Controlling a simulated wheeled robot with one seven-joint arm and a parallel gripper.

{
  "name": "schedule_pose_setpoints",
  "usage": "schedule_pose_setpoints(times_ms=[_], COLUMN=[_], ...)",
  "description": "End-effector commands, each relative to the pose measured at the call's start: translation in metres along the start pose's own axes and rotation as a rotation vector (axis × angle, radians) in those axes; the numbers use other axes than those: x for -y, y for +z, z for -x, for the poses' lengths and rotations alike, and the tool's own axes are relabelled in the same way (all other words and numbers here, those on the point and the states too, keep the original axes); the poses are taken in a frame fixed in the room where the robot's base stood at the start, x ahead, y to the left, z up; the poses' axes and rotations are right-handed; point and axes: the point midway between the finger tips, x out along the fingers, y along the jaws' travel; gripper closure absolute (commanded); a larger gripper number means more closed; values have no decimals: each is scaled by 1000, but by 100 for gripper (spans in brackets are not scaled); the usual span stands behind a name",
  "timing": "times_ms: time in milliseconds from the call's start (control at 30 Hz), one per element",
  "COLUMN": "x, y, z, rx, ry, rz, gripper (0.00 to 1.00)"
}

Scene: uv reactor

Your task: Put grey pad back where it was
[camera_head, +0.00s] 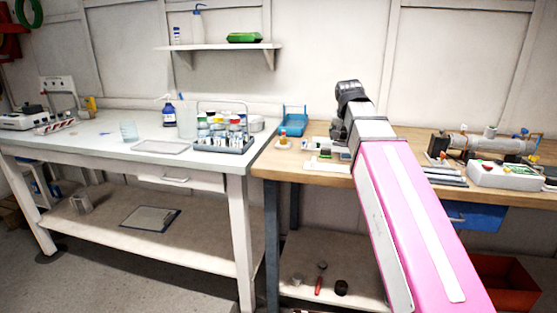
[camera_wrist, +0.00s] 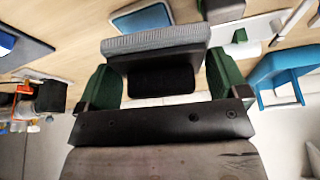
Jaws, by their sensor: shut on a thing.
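In the wrist view my gripper (camera_wrist: 163,78) has a dark green finger on each side and is shut on the grey pad (camera_wrist: 155,39). The pad shows a light grey ribbed edge and a dark underside between the fingers. The pad appears held above the wooden bench (camera_head: 265,164). In the head view my pink arm reaches over this bench, and its dark wrist hides the gripper and the pad. A white sheet (camera_head: 322,167) with small blocks lies on the bench just left of my arm.
A blue holder (camera_head: 293,122) stands at the back of the bench; it also shows in the wrist view (camera_wrist: 285,68). Metal pipework (camera_head: 485,145) and a white box (camera_head: 504,174) stand right of my arm. A bottle rack (camera_head: 223,146) stands on the white table.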

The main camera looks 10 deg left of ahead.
Motion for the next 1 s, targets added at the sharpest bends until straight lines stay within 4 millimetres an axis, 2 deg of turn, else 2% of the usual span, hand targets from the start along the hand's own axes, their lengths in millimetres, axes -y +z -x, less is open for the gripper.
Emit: schedule_pose_setpoints(times_ms=[33, 100, 367, 600, 800, 1000], x=[20, 42, 122, 190, 235, 260], y=[6, 14, 52, 96, 134, 159], z=[6, 14, 44, 77, 103, 120], rx=[0, 0, 1, -1, -5, -6], ry=[-6, -11, -28, -44, -56, -62], rz=[13, 25, 69, 107, 134, 149], gripper=[33, 33, 33, 33, 33, 33])
